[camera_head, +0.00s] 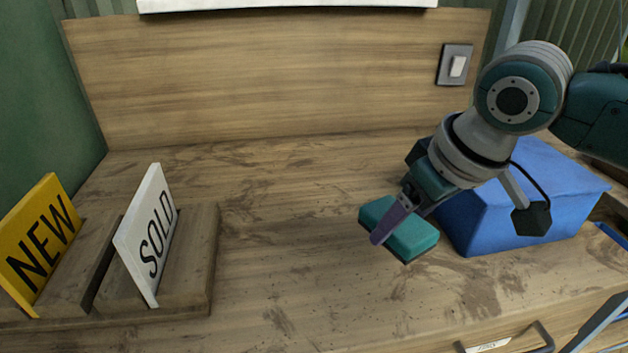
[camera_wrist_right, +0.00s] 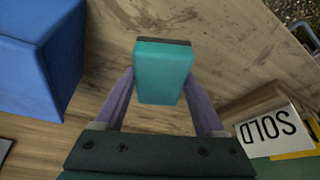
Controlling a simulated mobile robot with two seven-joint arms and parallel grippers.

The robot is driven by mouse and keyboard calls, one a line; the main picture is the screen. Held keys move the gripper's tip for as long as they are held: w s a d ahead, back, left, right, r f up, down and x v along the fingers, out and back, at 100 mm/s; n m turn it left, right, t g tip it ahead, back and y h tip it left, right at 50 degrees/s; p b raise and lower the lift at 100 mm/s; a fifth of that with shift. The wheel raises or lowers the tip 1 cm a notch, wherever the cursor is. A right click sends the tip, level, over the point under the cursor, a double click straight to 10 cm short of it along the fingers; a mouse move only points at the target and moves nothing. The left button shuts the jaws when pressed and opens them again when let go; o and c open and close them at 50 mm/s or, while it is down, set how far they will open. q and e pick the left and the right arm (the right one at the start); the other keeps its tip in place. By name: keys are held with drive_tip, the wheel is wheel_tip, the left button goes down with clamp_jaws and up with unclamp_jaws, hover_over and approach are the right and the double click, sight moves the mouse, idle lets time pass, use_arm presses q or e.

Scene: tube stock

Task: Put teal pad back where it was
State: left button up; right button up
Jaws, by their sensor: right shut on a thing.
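The teal pad (camera_head: 413,237) is a small block with a dark underside, at the right of the middle of the wooden bench in the head view. My right gripper (camera_head: 386,232) is shut on it from above. In the right wrist view the teal pad (camera_wrist_right: 163,70) sits between the tips of the purple fingers of the right gripper (camera_wrist_right: 162,88). I cannot tell whether the pad touches the bench or is just above it. My left gripper is not in view.
A blue box (camera_head: 520,210) stands close to the right of the pad. A wooden holder (camera_head: 203,262) at the left bears a yellow NEW sign (camera_head: 40,243) and a white SOLD sign (camera_head: 148,235). A switch (camera_head: 455,66) is on the back board. The bench middle is clear, with dirt smears.

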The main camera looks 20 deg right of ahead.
sight(393, 264)
drive_tip(key=shift+f+b, duration=0.5)
drive_tip(key=shift+f, duration=2)
drive_tip(key=shift+f, duration=0.1)
drive_tip(key=o, duration=1.2)
drive_tip(key=shift+c, duration=0.2)
drive_tip(key=shift+r, duration=0.4)
drive_tip(key=a+p+v, duration=0.1)
drive_tip(key=p+v, duration=0.2)
drive_tip(key=v, duration=0.8)
drive_tip(key=s+a+f, duration=0.1)
drive_tip(key=s+a, duration=0.2)
drive_tip(key=s, duration=0.5)
drive_tip(key=s+a+f, duration=0.2)
drive_tip(key=s+a, duration=0.1)
drive_tip(key=s, duration=0.5)
drive_tip(key=shift+g, duration=0.4)
